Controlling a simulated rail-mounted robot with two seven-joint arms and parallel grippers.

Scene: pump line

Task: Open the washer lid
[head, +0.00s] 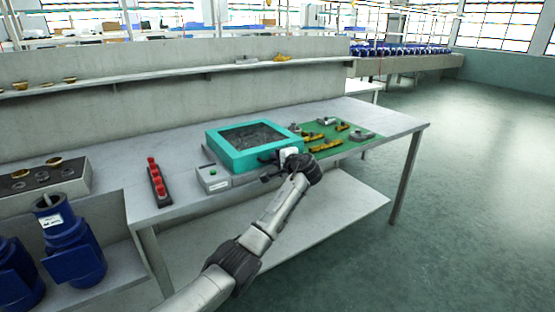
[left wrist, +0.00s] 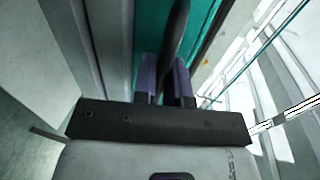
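The washer is a teal box (head: 226,158) on the workbench in the head view. Its top is a level teal frame around a dark speckled area, and I see no raised lid. My left gripper (head: 272,166) is at the washer's front right side, by a dark handle. In the left wrist view, the two purple fingers (left wrist: 165,82) are close together on either side of the dark handle bar (left wrist: 177,30), which fills the gap between them. Teal washer surface (left wrist: 150,30) shows behind. My right gripper is not in view.
A black strip with red pieces (head: 157,183) and blue pumps (head: 72,245) are to the left.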

